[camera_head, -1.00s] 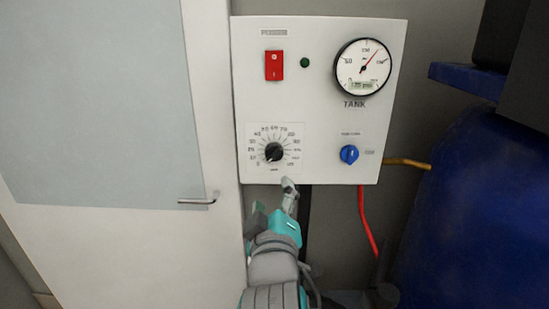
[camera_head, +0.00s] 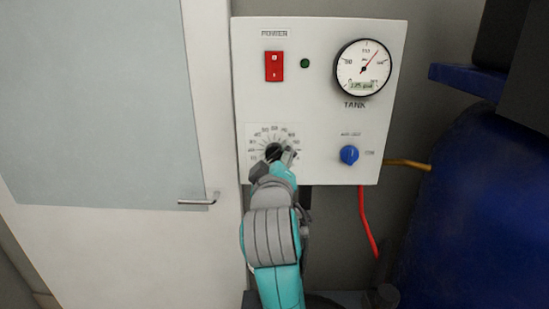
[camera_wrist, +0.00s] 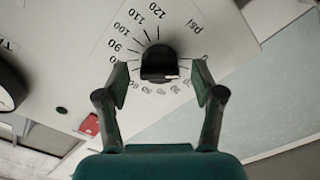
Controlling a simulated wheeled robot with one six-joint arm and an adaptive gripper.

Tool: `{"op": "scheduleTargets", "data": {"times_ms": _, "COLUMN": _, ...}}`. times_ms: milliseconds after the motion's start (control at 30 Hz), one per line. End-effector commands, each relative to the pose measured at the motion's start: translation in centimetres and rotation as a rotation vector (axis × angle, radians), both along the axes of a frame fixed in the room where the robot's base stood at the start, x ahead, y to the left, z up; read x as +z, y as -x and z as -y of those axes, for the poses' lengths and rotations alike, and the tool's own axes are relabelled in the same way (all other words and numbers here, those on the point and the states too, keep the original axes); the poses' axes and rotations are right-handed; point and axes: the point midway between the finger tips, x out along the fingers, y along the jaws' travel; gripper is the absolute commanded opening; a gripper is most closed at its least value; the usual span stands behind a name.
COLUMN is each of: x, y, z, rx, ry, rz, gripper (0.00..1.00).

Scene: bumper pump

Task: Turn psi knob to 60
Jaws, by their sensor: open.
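The black psi knob (camera_wrist: 159,63) sits on its dial, ringed by printed numbers, on the white control panel (camera_head: 335,115). In the wrist view it lies between my two open fingers, with a gap on each side. My gripper (camera_wrist: 159,78) is open and close in front of the knob. In the head view my gripper (camera_head: 278,158) covers the lower right of the dial, and only part of the knob (camera_head: 273,150) shows. The knob carries a small white mark, at its lower right edge in the wrist view. Some lower numbers are blurred or hidden.
A red power switch (camera_head: 274,66), a green light (camera_head: 305,63), a tank gauge (camera_head: 363,68) and a blue knob (camera_head: 349,154) share the panel. A door handle (camera_head: 199,200) is to the left. Red (camera_head: 367,222) and yellow (camera_head: 408,163) hoses and a blue tank (camera_head: 470,210) are right.

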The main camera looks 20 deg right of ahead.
Motion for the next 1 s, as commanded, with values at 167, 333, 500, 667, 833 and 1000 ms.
{"op": "scheduleTargets", "data": {"times_ms": 167, "x": 0.01, "y": -0.86, "z": 0.36, "rx": 0.0, "ry": -0.001, "rz": 0.0, "gripper": 0.68}}
{"op": "scheduleTargets", "data": {"times_ms": 333, "x": 0.01, "y": -0.95, "z": 0.38, "rx": 0.001, "ry": -0.001, "rz": 0.001, "gripper": 0.68}}
{"op": "scheduleTargets", "data": {"times_ms": 500, "x": 0.01, "y": -0.93, "z": 0.38, "rx": 0.001, "ry": -0.001, "rz": 0.001, "gripper": 0.5}}
{"op": "scheduleTargets", "data": {"times_ms": 667, "x": 0.0, "y": -0.93, "z": 0.37, "rx": 0.0, "ry": -0.001, "rz": 0.0, "gripper": 0.1}}
{"op": "scheduleTargets", "data": {"times_ms": 833, "x": 0.0, "y": -0.93, "z": 0.37, "rx": 0.001, "ry": -0.004, "rz": 0.001, "gripper": 0.08}}
{"op": "scheduleTargets", "data": {"times_ms": 1000, "x": -0.02, "y": -0.92, "z": 0.36, "rx": 0.001, "ry": -0.033, "rz": 0.013, "gripper": 0.08}}
